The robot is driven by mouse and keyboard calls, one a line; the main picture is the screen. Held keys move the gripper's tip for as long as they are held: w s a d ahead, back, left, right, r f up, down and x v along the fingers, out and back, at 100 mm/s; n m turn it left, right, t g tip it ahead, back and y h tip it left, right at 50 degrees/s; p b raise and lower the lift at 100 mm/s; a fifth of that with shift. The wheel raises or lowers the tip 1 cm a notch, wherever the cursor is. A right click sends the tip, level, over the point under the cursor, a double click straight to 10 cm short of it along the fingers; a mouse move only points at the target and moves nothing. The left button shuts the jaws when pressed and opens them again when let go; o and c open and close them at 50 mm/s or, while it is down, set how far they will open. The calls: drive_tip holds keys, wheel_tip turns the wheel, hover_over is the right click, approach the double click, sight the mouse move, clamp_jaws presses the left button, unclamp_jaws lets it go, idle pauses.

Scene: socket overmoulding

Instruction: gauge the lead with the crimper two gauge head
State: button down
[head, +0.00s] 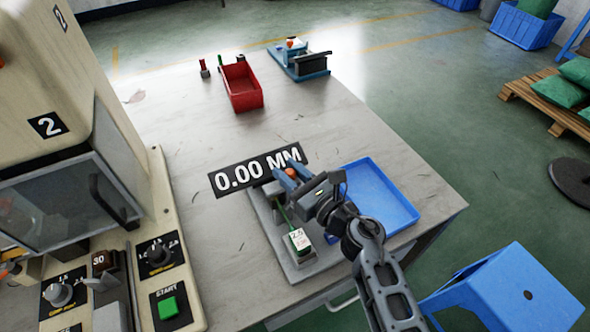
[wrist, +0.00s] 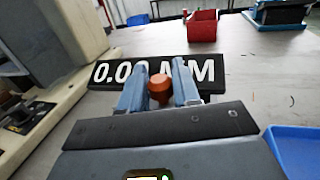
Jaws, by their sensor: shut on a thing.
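A gauge head with a black display (head: 256,170) reading "0.00 MM" stands on a grey base plate (head: 262,229) on the table; the display also shows in the wrist view (wrist: 105,73), partly covered by my fingers. A green lead (head: 282,212) with a white tag (head: 299,239) marked 2.5 lies on the base plate. My gripper (head: 288,176) is over the gauge, its blue-grey fingers on either side of an orange knob (wrist: 160,88). The fingers are shut on this knob. The far end of the lead is hidden under the gripper.
A cream machine marked 2 (head: 48,125) stands at left, with dials and a green START button (head: 168,307). A blue tray (head: 372,200) sits right of the gauge. A red bin (head: 241,88) and a blue-based fixture (head: 300,62) stand farther back. A blue stool (head: 505,290) is beside the table.

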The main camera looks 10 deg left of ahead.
drive_tip(key=c, duration=0.9)
unclamp_jaws()
drive_tip(key=shift+s+a, duration=0.15)
drive_tip(key=shift+a, duration=0.1)
drive_tip(key=shift+d, duration=0.1)
drive_tip(key=shift+v, duration=3.9)
